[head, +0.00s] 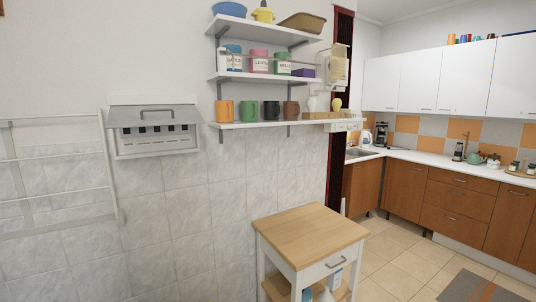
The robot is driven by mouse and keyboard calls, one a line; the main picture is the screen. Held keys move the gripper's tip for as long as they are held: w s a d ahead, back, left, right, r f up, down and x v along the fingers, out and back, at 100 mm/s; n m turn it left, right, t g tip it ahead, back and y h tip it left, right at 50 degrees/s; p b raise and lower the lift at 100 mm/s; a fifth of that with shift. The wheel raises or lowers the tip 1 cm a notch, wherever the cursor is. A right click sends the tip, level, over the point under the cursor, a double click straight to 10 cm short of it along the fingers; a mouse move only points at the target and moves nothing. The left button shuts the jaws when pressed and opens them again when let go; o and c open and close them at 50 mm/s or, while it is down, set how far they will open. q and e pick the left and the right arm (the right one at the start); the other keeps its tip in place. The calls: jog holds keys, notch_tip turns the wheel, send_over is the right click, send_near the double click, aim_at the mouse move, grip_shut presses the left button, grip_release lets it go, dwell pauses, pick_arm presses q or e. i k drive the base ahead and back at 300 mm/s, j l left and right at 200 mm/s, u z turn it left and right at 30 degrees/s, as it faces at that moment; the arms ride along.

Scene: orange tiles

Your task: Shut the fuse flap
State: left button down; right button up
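The fuse box (155,140) is mounted on the tiled wall at left of centre in the head view. Its grey flap (154,117) is raised and juts out over the front, with a dark handle (157,112) on it. A row of dark fuse switches shows below the flap. Neither of my grippers is in view.
A white drying rack (55,170) is on the wall to the left of the box. Shelves with mugs (265,126) and canisters hang to its right. A wooden-topped trolley (310,235) stands at lower centre. Kitchen cabinets (460,200) line the right side.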

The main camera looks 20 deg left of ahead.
aim_at(122, 116)
jog(key=u, duration=1.5)
